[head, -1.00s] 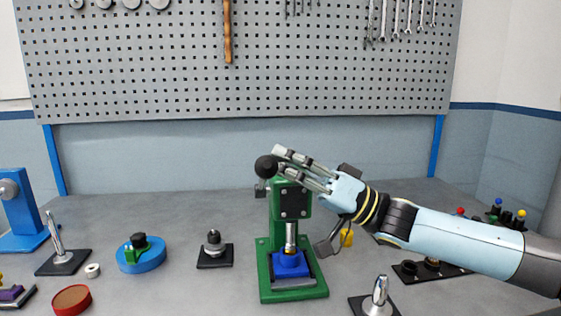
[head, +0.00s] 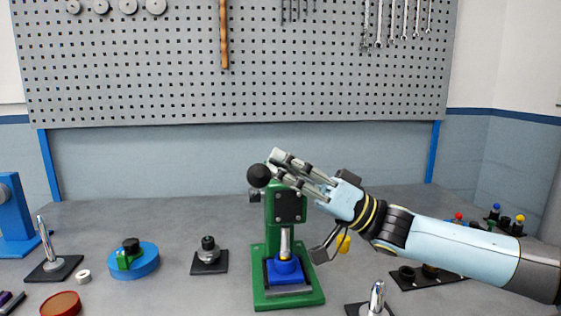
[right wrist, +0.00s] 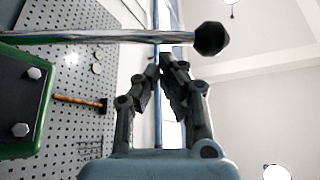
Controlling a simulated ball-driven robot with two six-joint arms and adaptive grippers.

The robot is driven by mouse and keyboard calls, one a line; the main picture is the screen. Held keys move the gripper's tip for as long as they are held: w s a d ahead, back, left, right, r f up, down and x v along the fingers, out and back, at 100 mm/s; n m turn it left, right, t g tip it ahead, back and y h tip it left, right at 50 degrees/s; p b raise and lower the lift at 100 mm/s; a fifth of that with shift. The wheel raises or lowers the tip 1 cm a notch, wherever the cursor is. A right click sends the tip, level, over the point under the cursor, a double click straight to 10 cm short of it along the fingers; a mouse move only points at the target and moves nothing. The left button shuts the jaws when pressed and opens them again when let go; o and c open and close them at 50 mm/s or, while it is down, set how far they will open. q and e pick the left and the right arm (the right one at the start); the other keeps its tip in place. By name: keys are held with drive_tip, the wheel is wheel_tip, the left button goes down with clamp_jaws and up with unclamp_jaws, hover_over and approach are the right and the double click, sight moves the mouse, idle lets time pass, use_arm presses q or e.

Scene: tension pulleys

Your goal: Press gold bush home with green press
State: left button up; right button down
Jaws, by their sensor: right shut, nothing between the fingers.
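The green press (head: 272,235) stands mid-table in the head view. Its lever ends in a black knob (head: 259,176). In the right wrist view the lever rod (right wrist: 120,37) crosses the top, with the knob (right wrist: 211,38) at its right end. My right gripper (head: 276,164) is shut and empty, its fingertips close to the lever; contact is unclear. The fingertips (right wrist: 165,62) also show just below the rod in the wrist view. A gold-and-silver column (head: 285,243) stands between the press head and a blue block (head: 284,272); I cannot separate bush from ram. My left gripper is out of view.
A blue round fixture (head: 137,262), a black-based post (head: 209,258) and a red disc (head: 61,303) lie to the left. A yellow piece (head: 343,243) sits beside the press under my right arm. A black tray (head: 420,278) is at right. The pegboard (head: 200,70) backs the table.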

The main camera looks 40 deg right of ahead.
drive_tip(key=d+r+b+v, duration=0.1)
drive_tip(key=b+v, duration=0.1)
drive_tip(key=v, duration=0.7)
wheel_tip(320, 180, up, 6)
drive_tip(key=w+d+m+t+h+p, duration=0.1)
drive_tip(key=w+d+m+h+p, duration=0.1)
drive_tip(key=w+m+h+p, duration=0.3)
use_arm(q)
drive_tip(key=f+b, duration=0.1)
drive_tip(key=b, duration=0.4)
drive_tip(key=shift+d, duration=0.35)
use_arm(e)
drive_tip(key=w+a+y, duration=0.1)
drive_tip(key=w+a, duration=0.2)
drive_tip(key=a, duration=0.4)
drive_tip(key=shift+w+a+r+m+y, duration=0.15)
drive_tip(key=shift+a+m+y, duration=0.15)
drive_tip(key=shift+a, duration=0.05)
